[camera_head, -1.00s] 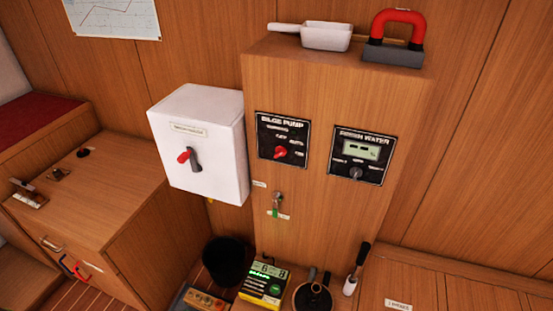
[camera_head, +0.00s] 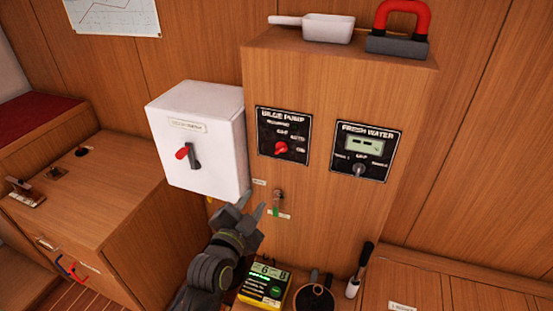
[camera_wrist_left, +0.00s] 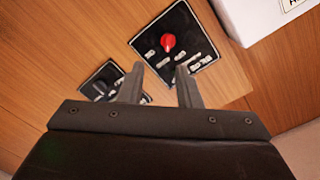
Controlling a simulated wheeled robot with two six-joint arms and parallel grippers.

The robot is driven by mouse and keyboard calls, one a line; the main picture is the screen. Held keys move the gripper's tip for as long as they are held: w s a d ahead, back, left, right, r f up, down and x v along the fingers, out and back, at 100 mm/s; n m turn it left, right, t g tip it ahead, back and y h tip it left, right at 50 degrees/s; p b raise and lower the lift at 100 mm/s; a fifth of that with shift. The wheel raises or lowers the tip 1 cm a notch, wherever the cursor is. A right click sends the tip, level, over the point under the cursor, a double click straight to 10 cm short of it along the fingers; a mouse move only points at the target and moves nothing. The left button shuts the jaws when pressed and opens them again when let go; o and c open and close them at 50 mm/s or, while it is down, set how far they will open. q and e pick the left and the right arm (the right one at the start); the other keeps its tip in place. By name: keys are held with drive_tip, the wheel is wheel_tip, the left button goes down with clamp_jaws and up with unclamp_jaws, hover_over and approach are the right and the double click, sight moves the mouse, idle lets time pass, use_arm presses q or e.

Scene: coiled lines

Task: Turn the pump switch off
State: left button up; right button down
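The bilge pump panel (camera_head: 264,146) is a black plate on the front of the wooden cabinet. Its red switch knob (camera_head: 281,148) has small labels above and right of it; I cannot tell exactly which one it points at. In the left wrist view, the panel (camera_wrist_left: 204,50) and red knob (camera_wrist_left: 168,43) show upside down, beyond the fingers. My left gripper (camera_head: 252,206) is open and empty, below and left of the panel, apart from the knob. Its two spread fingers show in the left wrist view (camera_wrist_left: 158,88). My right gripper is not in view.
The fresh water panel (camera_head: 367,151) with a grey knob is right of the pump panel. A white box (camera_head: 215,150) with a red-and-grey switch juts out at left. A small valve (camera_head: 278,199) sits below.

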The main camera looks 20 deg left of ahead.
use_arm(q)
wheel_tip(320, 180, up, 2)
drive_tip(key=p, duration=0.3)
approach(279, 152)
drive_tip(key=w, duration=0.8)
drive_tip(key=shift+d, duration=0.1)
drive_tip(key=shift+f, duration=0.1)
clamp_jaws()
